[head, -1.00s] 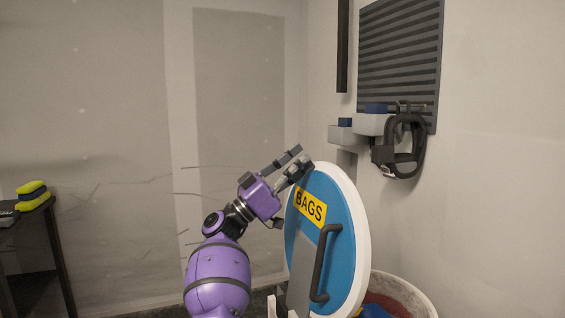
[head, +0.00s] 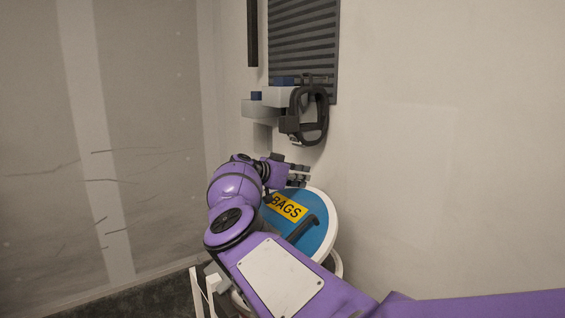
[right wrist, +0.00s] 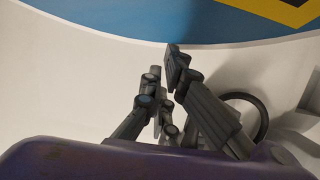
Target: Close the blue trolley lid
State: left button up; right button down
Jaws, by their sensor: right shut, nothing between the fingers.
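The blue round lid (head: 318,236) has a white rim, a yellow BAGS label (head: 289,207) and a dark handle (head: 301,230). In the head view it lies at a slant over the trolley, whose pale rim (head: 337,266) shows just below it. My right gripper (head: 300,176) is shut and empty at the lid's far upper edge. In the right wrist view, its fingers (right wrist: 165,70) are close to the lid's white rim (right wrist: 85,60); I cannot tell whether they touch. My purple arm hides the lid's left and lower parts. My left gripper is out of view.
A black-strapped item (head: 309,115) hangs on the wall beside grey boxes (head: 262,108), below a slatted dark panel (head: 303,45), just above my right gripper. A wall stands close behind the trolley. Pale posts (head: 198,290) stand at lower left.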

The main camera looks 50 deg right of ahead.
pick_arm(q)
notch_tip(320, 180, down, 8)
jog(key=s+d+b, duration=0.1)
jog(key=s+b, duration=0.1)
jog(key=b, duration=0.5)
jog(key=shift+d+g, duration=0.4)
pick_arm(e)
jog(key=s+d+f+y, duration=0.1)
jog(key=d+f, duration=0.2)
jog(key=f, duration=0.7)
jog(key=d+f+y, duration=0.1)
jog(key=d+f, duration=0.2)
jog(key=f, duration=0.7)
jog(key=shift+s+d+y, duration=0.3)
jog(key=shift+s+y, duration=0.05)
jog(key=shift+y, duration=0.05)
